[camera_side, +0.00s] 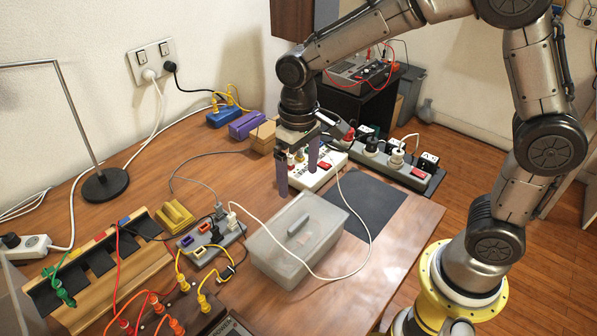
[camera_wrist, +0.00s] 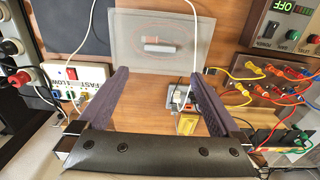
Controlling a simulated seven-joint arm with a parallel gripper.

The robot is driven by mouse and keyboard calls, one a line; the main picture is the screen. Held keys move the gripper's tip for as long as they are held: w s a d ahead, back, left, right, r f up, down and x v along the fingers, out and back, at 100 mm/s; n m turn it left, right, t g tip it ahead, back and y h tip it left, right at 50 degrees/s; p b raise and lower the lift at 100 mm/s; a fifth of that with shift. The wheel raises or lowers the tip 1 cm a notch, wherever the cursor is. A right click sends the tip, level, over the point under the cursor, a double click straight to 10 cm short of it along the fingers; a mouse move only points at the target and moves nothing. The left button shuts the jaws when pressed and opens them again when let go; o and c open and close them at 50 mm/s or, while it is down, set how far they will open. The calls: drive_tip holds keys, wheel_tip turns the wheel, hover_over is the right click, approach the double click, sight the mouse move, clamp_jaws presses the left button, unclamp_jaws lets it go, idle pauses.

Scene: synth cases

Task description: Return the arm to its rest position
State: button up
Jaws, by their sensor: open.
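My gripper (camera_side: 297,183) points down above the wooden table (camera_side: 236,172), with its two dark purple fingers apart and nothing between them. It is behind the translucent lidded box (camera_side: 266,244) in the side view.
A white power strip (camera_side: 322,172) and a dark one with plugs (camera_side: 372,155) lie just right of my gripper. A white cable (camera_side: 357,215) loops over the box. A grey socket block (camera_side: 210,240) and wooden rack (camera_side: 135,262) stand left.

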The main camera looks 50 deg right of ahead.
drive_tip(key=s+d+r+m+t, duration=0.1)
drive_tip(key=s+d+r+t, duration=0.1)
drive_tip(key=s+d+r, duration=0.3)
drive_tip(key=s+r+t, duration=0.2)
drive_tip(key=r, duration=0.5)
drive_tip(key=s+d+f+n+t, duration=0.1)
drive_tip(key=s+d+f, duration=0.1)
drive_tip(key=s, duration=0.9)
drive_tip(key=shift+s+d+f+t, duration=0.15)
drive_tip(key=shift+s+d+t, duration=0.15)
drive_tip(key=shift+s, duration=0.1)
